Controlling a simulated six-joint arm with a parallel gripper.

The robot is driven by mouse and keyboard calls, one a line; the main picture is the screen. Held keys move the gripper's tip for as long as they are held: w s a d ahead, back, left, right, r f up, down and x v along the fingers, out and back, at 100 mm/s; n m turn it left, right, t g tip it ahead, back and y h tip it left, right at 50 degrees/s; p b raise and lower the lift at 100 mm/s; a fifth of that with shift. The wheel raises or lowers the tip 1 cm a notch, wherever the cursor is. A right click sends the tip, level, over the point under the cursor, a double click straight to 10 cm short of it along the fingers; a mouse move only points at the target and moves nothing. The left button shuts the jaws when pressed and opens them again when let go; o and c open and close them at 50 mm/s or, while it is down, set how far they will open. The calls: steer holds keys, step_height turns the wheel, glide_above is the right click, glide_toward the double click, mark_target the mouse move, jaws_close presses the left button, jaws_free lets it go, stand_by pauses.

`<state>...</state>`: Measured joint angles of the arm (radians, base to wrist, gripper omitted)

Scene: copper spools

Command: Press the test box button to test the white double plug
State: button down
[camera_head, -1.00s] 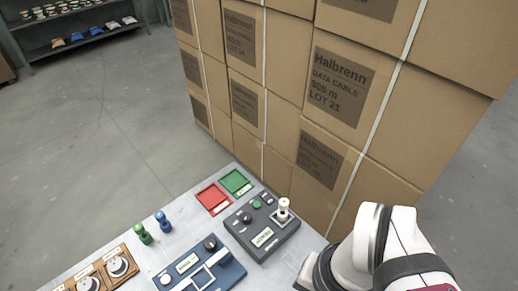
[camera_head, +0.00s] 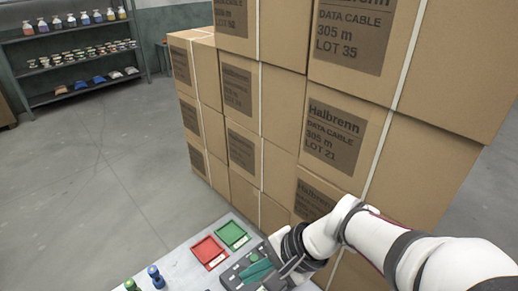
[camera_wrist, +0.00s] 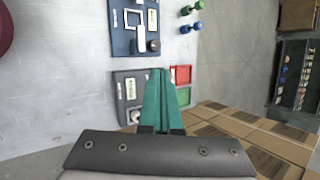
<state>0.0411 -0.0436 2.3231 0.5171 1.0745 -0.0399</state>
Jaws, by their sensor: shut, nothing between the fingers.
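The dark grey test box (camera_head: 231,276) is at the bottom of the head view, partly covered by my arm. It also shows in the wrist view (camera_wrist: 118,92), with a light display on it. A white piece (camera_wrist: 135,116), apparently the white double plug, stands at the box's lower end in the wrist view; my arm hides it in the head view. My gripper (camera_wrist: 161,72) has its teal fingers together and empty, over the box's side edge in the wrist view. In the head view my gripper (camera_head: 258,272) is above the box. I cannot clearly make out the button.
A red tray (camera_head: 208,252) and a green tray (camera_head: 232,235) lie beside the box. A blue peg (camera_head: 156,277) and a green peg (camera_head: 131,285) stand to the left. A blue device (camera_wrist: 135,28) is on the same table. Stacked cartons (camera_head: 335,135) rise close behind.

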steer(key=w+f+m+t+y, duration=0.1)
steer(key=w+f+m+t, duration=0.15)
steer(key=w, duration=0.55)
steer(key=m+t, duration=0.1)
steer(key=m, duration=0.3)
glide_above(254, 259)
steer(key=d, duration=0.1)
step_height(254, 259, down, 4)
steer(key=shift+d+f, duration=0.1)
steer(key=shift+f, duration=4.35)
steer(key=shift+f, duration=0.45)
steer(key=shift+s, duration=0.1)
